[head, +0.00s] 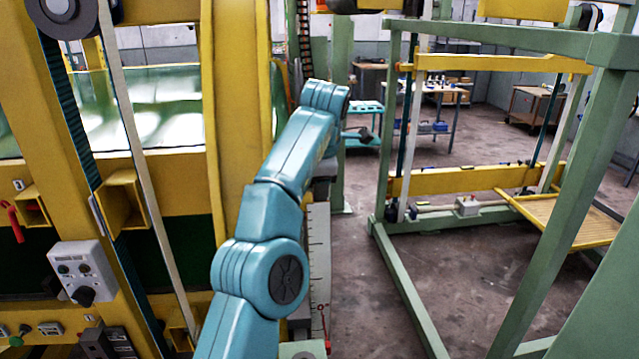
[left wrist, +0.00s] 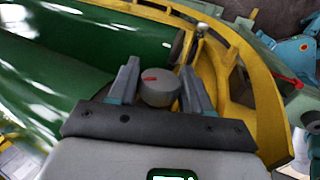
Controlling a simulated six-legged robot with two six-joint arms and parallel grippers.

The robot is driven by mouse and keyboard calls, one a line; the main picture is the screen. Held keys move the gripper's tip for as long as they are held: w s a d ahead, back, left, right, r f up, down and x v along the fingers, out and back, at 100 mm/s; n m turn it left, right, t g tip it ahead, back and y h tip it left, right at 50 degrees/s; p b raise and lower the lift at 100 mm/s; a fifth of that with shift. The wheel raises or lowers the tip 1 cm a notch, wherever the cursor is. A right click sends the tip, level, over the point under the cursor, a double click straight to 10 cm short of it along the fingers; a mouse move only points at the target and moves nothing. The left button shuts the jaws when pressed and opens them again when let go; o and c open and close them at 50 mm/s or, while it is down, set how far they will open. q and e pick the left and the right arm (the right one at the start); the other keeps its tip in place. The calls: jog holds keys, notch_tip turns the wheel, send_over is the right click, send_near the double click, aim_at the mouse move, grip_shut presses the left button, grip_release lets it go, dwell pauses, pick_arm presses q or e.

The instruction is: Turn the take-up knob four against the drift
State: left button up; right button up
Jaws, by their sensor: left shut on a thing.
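My left gripper (left wrist: 160,88) has its two grey fingers on either side of a round grey knob (left wrist: 158,90) in the left wrist view. It is shut on this knob, which has a red mark on the left part of its top face. Which number the knob bears does not show. In the head view my left arm reaches up along the yellow frame, and its fingers and the knob cannot be made out there. My right gripper is in neither view.
A yellow curved frame (left wrist: 262,100) and a glossy green surface (left wrist: 60,75) lie close around the gripper. In the head view a grey control box (head: 83,272) with a black knob sits at left. A green frame (head: 408,290) stands at right; bare floor (head: 345,270) lies between.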

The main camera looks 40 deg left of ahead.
pick_arm(q)
jog(key=o, duration=0.9)
jog(key=shift+s, duration=0.1)
jog(key=shift+d+r, duration=0.15)
jog(key=shift+s+r, duration=0.2)
jog(key=shift+r, duration=0.2)
jog(key=shift+f, duration=0.1)
